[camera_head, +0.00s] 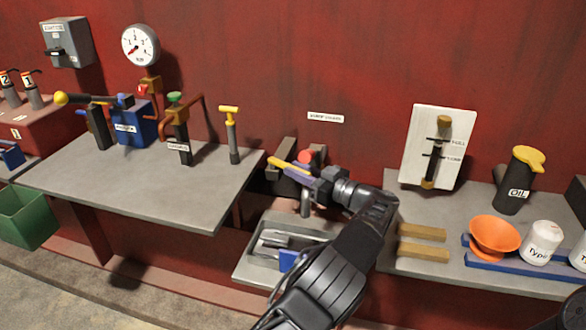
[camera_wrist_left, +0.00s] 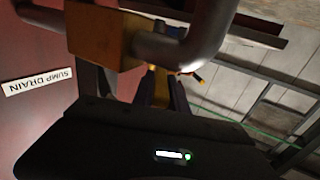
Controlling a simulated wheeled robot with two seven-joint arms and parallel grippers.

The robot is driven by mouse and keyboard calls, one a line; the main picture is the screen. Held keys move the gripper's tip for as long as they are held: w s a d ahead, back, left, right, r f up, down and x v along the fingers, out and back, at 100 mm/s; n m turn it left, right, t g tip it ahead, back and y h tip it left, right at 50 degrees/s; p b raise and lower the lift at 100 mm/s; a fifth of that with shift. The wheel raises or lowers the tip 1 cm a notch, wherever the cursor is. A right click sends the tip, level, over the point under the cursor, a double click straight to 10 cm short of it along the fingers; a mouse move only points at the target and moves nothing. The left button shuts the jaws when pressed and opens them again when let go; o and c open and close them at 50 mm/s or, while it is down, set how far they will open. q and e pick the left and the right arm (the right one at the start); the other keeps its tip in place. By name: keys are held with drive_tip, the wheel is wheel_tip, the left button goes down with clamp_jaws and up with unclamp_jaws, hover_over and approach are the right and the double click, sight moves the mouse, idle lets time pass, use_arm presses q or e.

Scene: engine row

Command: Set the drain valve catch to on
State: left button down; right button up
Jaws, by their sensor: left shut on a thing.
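The label "SUMP DRAIN" (camera_head: 325,117) is on the red wall, and it also shows in the left wrist view (camera_wrist_left: 38,82). In the left wrist view a grey pipe (camera_wrist_left: 205,35) with a brass-coloured block (camera_wrist_left: 97,32) crosses above the gripper, and a purple and yellow piece (camera_wrist_left: 158,88) shows between the fingers. The gripper hides much of the valve; I cannot read the catch's setting.
A grey shelf at left (camera_head: 210,185) bears several valves and levers. A tray (camera_head: 255,262) sits below my gripper. The right shelf (camera_head: 400,265) holds wooden blocks (camera_head: 422,232), an orange funnel (camera_head: 494,238), an oil can (camera_head: 514,185) and a white slotted panel (camera_head: 413,150).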

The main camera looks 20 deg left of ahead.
use_arm(q)
drive_tip(key=c, duration=1.3)
unclamp_jaws()
drive_tip(key=shift+v, duration=3.9)
drive_tip(key=shift+c, duration=0.4)
